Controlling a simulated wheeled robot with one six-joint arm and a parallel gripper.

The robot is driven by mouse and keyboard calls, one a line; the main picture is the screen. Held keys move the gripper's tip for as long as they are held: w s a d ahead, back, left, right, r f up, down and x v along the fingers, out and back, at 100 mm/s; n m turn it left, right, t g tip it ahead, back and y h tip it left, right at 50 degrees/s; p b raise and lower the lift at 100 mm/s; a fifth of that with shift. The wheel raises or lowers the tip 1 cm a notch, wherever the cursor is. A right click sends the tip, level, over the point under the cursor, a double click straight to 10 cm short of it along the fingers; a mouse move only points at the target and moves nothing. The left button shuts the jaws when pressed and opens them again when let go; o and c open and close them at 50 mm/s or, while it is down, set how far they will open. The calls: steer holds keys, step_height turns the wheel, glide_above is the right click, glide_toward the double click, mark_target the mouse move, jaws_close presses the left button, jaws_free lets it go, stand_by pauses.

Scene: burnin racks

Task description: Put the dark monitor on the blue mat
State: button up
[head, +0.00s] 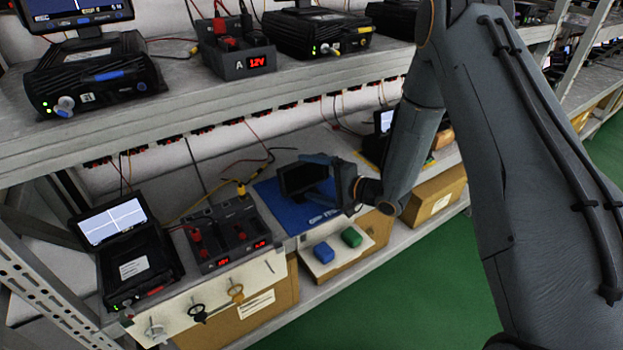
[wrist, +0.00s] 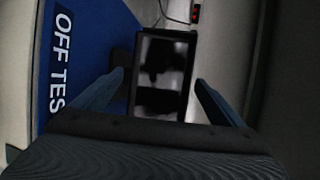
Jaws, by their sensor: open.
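The dark monitor (head: 297,178) stands at the back right of the blue mat (head: 270,198) on the lower shelf. In the wrist view the monitor (wrist: 162,75) is upright, its dark screen facing me, near the mat's edge. The mat (wrist: 92,38), lettered "OFF TES", fills the left side there. I cannot tell whether the monitor's base rests fully on the mat. My gripper (head: 312,182) is open around the monitor. In the wrist view my gripper (wrist: 160,78) has one finger on each side of it, with a visible gap at the right finger. The monitor's lower part is hidden.
A power supply (head: 228,235) and a lit-screen unit (head: 140,270) stand left. The upper shelf (head: 200,105) overhangs. Cables run behind the mat.

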steer(key=s+d+r+n+g+h, duration=0.1)
steer(key=s+d+r+h, duration=0.25)
steer(key=d, duration=0.55)
steer(key=s+d+r+n+h, duration=0.25)
steer(key=d+h, duration=0.25)
steer(key=d, duration=0.3)
steer(key=s+d+r+g+h, duration=0.1)
steer(key=s+d+r+h, duration=0.2)
steer(key=d, duration=0.6)
steer(key=s+a+r+n+g, duration=0.1)
steer(key=s+r+g, duration=0.1)
steer(key=s, duration=0.9)
steer(key=s+a+r+n+g+h, duration=0.1)
steer(key=s+r+n+g, duration=0.1)
steer(key=s, duration=1)
steer(key=r+g, duration=0.1)
steer(key=g, duration=0.1)
steer(key=shift+a+g+b, duration=0.15)
steer(key=shift+g+b, duration=0.15)
